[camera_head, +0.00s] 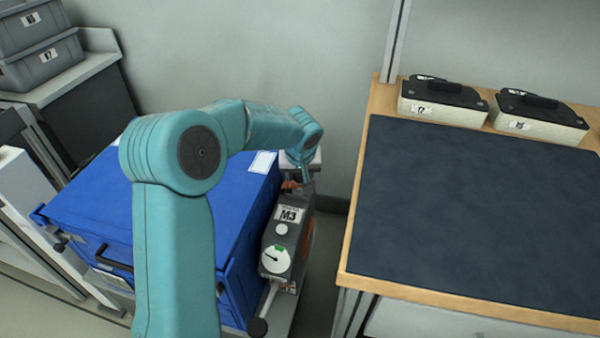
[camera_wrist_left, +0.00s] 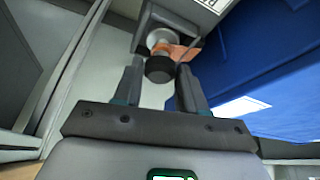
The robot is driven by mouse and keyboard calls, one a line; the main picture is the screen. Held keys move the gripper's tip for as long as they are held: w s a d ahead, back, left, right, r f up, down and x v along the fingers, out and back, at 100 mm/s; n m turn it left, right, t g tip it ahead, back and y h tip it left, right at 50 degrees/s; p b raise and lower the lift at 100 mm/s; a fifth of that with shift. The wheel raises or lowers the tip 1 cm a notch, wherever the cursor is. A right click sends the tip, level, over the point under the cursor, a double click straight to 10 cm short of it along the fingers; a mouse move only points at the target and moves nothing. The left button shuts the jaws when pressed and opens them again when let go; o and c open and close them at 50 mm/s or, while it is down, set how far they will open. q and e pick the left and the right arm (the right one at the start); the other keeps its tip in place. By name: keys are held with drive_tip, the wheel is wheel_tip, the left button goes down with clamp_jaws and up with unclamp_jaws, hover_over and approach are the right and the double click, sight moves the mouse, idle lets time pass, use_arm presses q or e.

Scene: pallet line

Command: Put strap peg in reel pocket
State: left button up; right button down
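The strap peg (camera_wrist_left: 160,69) shows in the left wrist view as a short dark cylinder end with an orange strap (camera_wrist_left: 181,52) beside it. My left gripper (camera_wrist_left: 160,72) has a finger close along each side of it and appears shut on it. A pale round part and a grey housing (camera_wrist_left: 187,44) lie right behind. In the head view my left gripper (camera_head: 302,178) is at the top of the grey reel unit (camera_head: 280,238) marked M3, partly hidden by my arm. The pocket itself is not clearly visible. My right gripper is not in view.
A blue crate (camera_head: 95,215) stands left of the unit, close to it. A bench with a dark mat (camera_head: 470,205) stands at right, with two black-lidded boxes (camera_head: 440,103) at its back. Grey bins (camera_head: 40,60) are at far left. A narrow gap separates unit and bench.

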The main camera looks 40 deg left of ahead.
use_arm(q)
drive_tip(key=shift+o, duration=1.1)
drive_tip(key=shift+r+p, duration=0.3)
drive_tip(key=shift+p, duration=0.05)
drive_tip(key=p+v, duration=0.2)
drive_tip(key=v, duration=0.9)
drive_tip(key=shift+s+d+r, duration=0.15)
drive_tip(key=shift+d+r, duration=0.05)
drive_tip(key=shift+r, duration=0.1)
